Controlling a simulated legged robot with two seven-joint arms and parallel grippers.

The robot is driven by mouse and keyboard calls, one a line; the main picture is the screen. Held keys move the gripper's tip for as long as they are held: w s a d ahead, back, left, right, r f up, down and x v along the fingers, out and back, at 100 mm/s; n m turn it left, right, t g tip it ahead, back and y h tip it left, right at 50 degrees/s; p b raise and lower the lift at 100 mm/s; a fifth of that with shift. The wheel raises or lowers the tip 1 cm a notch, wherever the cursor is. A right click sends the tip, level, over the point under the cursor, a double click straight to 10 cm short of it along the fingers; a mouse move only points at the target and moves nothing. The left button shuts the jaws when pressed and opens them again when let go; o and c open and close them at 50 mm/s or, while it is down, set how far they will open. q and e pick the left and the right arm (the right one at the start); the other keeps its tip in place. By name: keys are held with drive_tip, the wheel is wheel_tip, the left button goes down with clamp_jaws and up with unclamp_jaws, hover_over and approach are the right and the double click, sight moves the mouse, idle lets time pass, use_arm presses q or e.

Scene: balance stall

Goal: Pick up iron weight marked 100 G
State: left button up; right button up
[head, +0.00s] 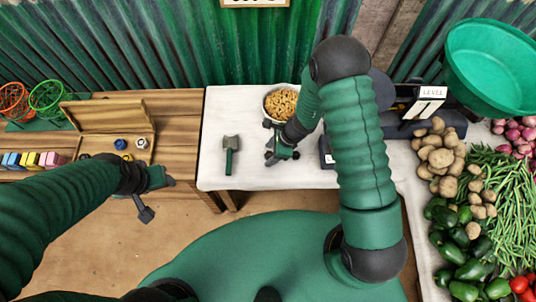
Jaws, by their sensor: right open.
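I cannot make out any 100 G marking, so I cannot tell which thing is the iron weight. My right gripper (271,141) is open and empty over the white cloth, just below a bowl of tan rings. My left gripper (157,198) hangs in front of the wooden table's edge, its fingers apart, with nothing seen between them. My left arm hides part of the box's front.
A green scoop (230,155) lies on the white cloth (225,110). The bowl (281,103) stands behind my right gripper. A dark scale (400,118) is partly behind my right arm. Potatoes (440,155), beans and peppers fill the right. Wire baskets (46,96) and coloured blocks (30,159) stand left.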

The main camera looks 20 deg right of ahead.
drive_tip(key=shift+d, duration=0.45)
drive_tip(key=c, duration=1.2)
drive_tip(key=shift+a, duration=0.1)
clamp_jaws()
drive_tip(key=shift+a+r, duration=0.1)
drive_tip(key=shift+a, duration=0.05)
